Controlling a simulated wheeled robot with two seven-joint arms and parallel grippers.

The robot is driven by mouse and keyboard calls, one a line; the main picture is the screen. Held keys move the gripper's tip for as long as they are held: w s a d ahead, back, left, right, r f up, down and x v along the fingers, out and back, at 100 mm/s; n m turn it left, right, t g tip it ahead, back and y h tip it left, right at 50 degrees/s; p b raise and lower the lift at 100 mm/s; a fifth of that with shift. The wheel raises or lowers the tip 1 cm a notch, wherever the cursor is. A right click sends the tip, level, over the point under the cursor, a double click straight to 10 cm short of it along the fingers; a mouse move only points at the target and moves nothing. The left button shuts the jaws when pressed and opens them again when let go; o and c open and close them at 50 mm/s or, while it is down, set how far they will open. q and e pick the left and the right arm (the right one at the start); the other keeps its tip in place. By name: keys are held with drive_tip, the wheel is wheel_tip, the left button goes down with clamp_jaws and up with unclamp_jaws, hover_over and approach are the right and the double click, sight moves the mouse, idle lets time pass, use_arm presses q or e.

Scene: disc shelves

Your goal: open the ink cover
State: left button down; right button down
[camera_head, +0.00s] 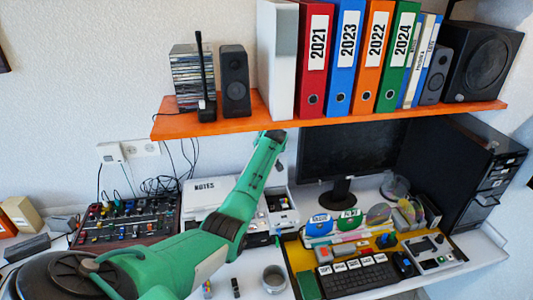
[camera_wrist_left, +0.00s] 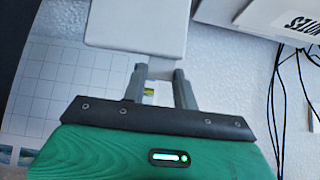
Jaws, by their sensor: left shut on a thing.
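My left gripper (camera_wrist_left: 160,72) has its two grey fingers at the near edge of a flat white panel (camera_wrist_left: 137,25), which looks like the ink cover. The gripper is shut on this panel. In the camera_head view my green left arm reaches up across the white printer (camera_head: 286,218); its fingers cannot be made out there. Small coloured and dark parts show in an opening of the printer (camera_head: 277,201) beside the arm. The arm hides much of the printer, and I cannot make out the cover in that view. My right gripper is not in view.
An orange shelf (camera_head: 335,120) with binders and speakers hangs over the desk. A white NOTES box (camera_head: 203,187) stands left of the arm, with a mixer (camera_head: 127,222) further left. A monitor (camera_head: 350,150) and a yellow tray with a keyboard (camera_head: 357,277) are to the right.

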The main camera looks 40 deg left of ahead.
use_arm(q)
drive_tip(key=shift+w+a+r, duration=0.1)
drive_tip(key=shift+r, duration=0.3)
drive_tip(key=c, duration=1.1)
unclamp_jaws()
drive_tip(key=shift+c, duration=0.2)
drive_tip(key=shift+o, duration=0.3)
drive_tip(key=shift+f, duration=0.1)
drive_tip(key=shift+f, duration=0.1)
drive_tip(key=shift+s+d+r+b, duration=0.25)
drive_tip(key=shift+d+b, duration=0.05)
drive_tip(key=shift+b, duration=0.2)
drive_tip(key=shift+s+d+r, duration=0.15)
drive_tip(key=shift+s+d, duration=0.05)
drive_tip(key=shift+d, duration=0.1)
drive_tip(key=s+d+b, duration=0.3)
drive_tip(key=s+d, duration=0.4)
drive_tip(key=d, duration=0.1)
drive_tip(key=shift+s+d+b, duration=0.3)
drive_tip(key=shift+d+b, duration=0.05)
drive_tip(key=shift+r, duration=0.1)
